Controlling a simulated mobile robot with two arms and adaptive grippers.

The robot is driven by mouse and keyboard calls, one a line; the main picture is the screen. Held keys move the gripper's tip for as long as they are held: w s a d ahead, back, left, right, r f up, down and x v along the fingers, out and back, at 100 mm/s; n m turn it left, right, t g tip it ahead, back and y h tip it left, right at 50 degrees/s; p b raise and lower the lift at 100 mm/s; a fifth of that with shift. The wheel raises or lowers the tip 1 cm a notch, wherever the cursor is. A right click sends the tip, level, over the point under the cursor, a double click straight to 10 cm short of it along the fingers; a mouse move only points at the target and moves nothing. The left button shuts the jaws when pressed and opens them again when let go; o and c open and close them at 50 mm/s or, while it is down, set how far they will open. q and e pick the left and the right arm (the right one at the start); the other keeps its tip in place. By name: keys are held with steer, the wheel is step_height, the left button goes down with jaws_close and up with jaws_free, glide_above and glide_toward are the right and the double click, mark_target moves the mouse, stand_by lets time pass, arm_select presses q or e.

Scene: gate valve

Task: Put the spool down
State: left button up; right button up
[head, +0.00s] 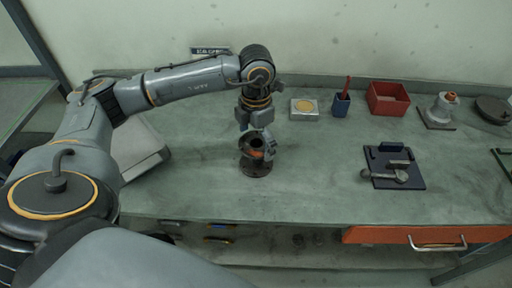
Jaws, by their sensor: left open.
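The spool (256,168) is a dark, short flanged piece standing upright on the green bench top, with an orange patch near its top. My left gripper (257,134) is directly above it, pointing down, with its fingers open at the spool's upper rim. Whether the fingers touch the rim cannot be made out at this size. My right gripper is not in the head view.
A dark blue mat (378,180) with metal parts lies right of the spool. At the back stand a box with a yellow disc (304,108), a blue cup (341,105), a red bin (388,98) and a grey fixture (438,112). Bench around the spool is clear.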

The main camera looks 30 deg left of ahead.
arm_select(q)
step_height(320, 180, up, 9)
steer(key=b, duration=0.1)
steer(key=shift+r+b, duration=0.15)
steer(key=shift+b, duration=0.15)
stand_by(0.4)
